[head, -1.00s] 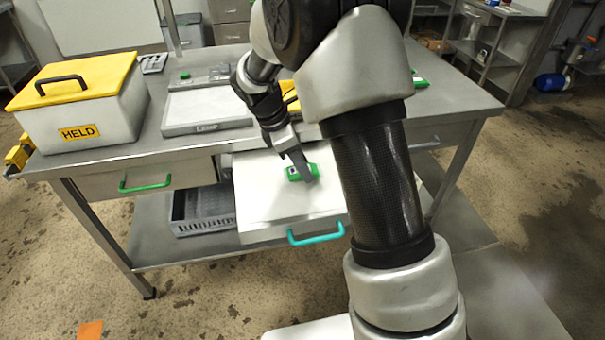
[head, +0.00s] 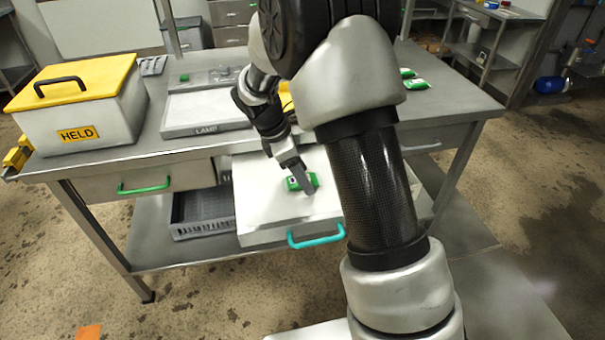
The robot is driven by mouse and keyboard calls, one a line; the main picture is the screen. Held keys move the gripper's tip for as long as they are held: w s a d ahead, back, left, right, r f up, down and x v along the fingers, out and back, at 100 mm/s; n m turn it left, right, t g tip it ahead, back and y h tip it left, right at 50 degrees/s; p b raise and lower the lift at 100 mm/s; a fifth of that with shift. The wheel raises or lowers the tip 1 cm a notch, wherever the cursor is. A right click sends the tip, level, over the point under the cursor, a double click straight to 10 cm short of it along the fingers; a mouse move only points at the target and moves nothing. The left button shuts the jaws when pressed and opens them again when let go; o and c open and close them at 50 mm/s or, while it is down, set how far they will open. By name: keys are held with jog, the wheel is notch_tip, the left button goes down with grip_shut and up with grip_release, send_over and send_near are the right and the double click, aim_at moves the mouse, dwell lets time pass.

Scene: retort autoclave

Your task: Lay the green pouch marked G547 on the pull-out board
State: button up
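A green pouch (head: 295,184) is at the pull-out board (head: 262,212), over its pale top near the middle. Its marking is too small to read. My gripper (head: 308,190) points down at the pouch, with a grey finger across its near side. The pouch has moved along with the gripper, so it appears gripped; the far finger is hidden. I cannot tell whether the pouch touches the board. The board is pulled out from under the bench top and has a teal handle (head: 316,237).
More green pouches (head: 416,83) lie on the bench behind my arm. A white box with a yellow lid, marked HELD (head: 78,133), stands at the left. A lamp panel (head: 207,112) sits behind the board. A green-handled drawer (head: 146,186) and a grey crate (head: 203,212) are left of the board.

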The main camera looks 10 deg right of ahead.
jog(key=p+v, duration=0.3)
jog(key=v, duration=0.8)
jog(key=s+d+r+m+t+y, duration=0.1)
jog(key=s+d+r+m, duration=0.1)
jog(key=s+r+m, duration=0.35)
jog(key=s+d+r+m+t+y, duration=0.1)
jog(key=s+r+m+t, duration=0.1)
jog(key=s+m, duration=0.4)
jog(key=s+d+r+m+t+y, duration=0.1)
jog(key=s+r+m, duration=0.4)
jog(key=s, duration=0.8)
jog(key=shift+s+r+m+t+y, duration=0.2)
jog(key=shift+s+m+t+y, duration=0.1)
jog(key=shift+m+t+y, duration=0.45)
